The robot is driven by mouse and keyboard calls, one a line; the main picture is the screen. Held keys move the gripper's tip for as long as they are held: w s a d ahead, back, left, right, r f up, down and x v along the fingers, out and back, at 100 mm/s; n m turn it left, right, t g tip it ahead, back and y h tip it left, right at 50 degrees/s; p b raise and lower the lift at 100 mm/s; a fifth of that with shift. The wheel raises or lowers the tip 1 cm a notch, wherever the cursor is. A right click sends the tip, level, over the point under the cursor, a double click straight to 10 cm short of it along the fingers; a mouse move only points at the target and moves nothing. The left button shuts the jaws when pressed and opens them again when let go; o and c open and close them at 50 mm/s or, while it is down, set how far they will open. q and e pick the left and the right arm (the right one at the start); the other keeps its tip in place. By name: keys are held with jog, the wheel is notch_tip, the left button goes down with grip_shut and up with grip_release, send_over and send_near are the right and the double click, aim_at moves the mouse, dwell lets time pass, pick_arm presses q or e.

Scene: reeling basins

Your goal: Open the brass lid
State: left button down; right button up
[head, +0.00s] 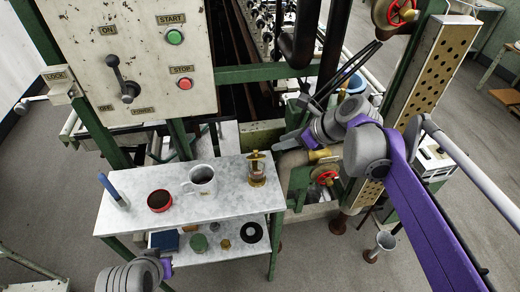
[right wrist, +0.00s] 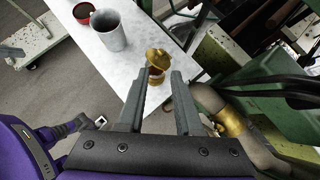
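A small brass vessel with a brass lid (head: 255,157) on top stands upright at the right end of the marble table. In the right wrist view the brass lid (right wrist: 157,57) shows just beyond my fingertips, with a darker band below it. I cannot tell whether the lid is fully seated. My right gripper (head: 284,142) is to the right of the vessel. In the right wrist view the right gripper (right wrist: 158,77) is open, with an empty gap between its two fingers, pointing at the vessel. My left arm shows at the bottom of the head view, but its gripper does not.
A grey mug (head: 202,181), a red round tin (head: 159,200) and a blue-handled tool (head: 110,187) stand left of the vessel on the table (head: 228,202). A control panel (head: 135,60) rises behind. Green machine framing and pipes crowd the right side.

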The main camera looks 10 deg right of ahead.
aim_at(257, 151)
jog(key=x, duration=1)
jog(key=shift+w+f, duration=0.15)
jog(key=shift+f, duration=0.15)
grip_shut()
dwell(1.0)
